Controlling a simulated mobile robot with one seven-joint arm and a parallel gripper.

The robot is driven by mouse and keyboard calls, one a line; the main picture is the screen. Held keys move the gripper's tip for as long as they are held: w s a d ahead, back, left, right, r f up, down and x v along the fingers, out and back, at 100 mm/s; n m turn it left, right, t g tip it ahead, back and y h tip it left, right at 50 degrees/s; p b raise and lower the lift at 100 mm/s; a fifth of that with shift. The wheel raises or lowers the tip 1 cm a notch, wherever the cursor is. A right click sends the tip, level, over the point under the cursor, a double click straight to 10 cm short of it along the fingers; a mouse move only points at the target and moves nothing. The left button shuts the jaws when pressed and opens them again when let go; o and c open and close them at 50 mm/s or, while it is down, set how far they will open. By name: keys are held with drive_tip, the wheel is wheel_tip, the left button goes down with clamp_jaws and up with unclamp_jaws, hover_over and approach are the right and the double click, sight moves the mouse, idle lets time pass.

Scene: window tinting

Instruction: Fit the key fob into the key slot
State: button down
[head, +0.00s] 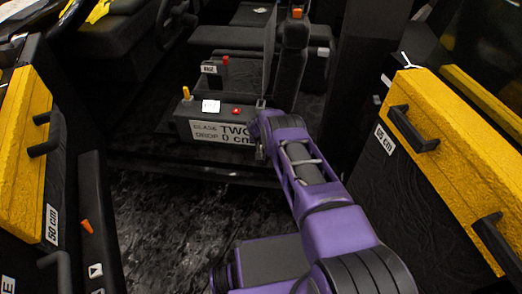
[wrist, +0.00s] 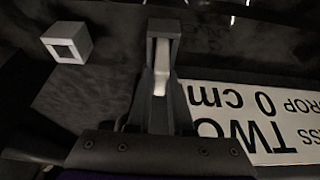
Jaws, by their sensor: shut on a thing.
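In the wrist view my gripper (wrist: 162,95) is shut on a narrow pale piece (wrist: 160,80), which I take to be the key fob; the dark fingers cover much of it. A small light-grey hollow square block (wrist: 68,42), which looks like the key slot, stands on the dark surface to the left, apart from the gripper. In the head view my purple arm reaches to the right end of the dark console box (head: 180,128). My fingers, the fob and most of that end are hidden behind the arm there.
The box carries a "TWO, 0 cm" label (head: 222,134), also in the wrist view (wrist: 270,120), plus a yellow-topped lever (head: 186,93), a red button (head: 236,111) and a red-topped lever (head: 226,62). Yellow-topped door panels (head: 455,150) flank both sides. The floor (head: 165,225) in front is clear.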

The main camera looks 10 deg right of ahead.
wheel_tip(320, 180, up, 20)
drive_tip(key=s+f+p, duration=0.1)
drive_tip(key=s+p, duration=0.2)
drive_tip(key=p, duration=0.1)
drive_tip(key=s+r+n+y+p, duration=0.1)
drive_tip(key=s+r+n+p, duration=0.2)
drive_tip(key=s+r, duration=1.8)
drive_tip(key=s, duration=0.4)
drive_tip(key=shift+n, duration=0.3)
drive_tip(key=shift+w+r, duration=0.1)
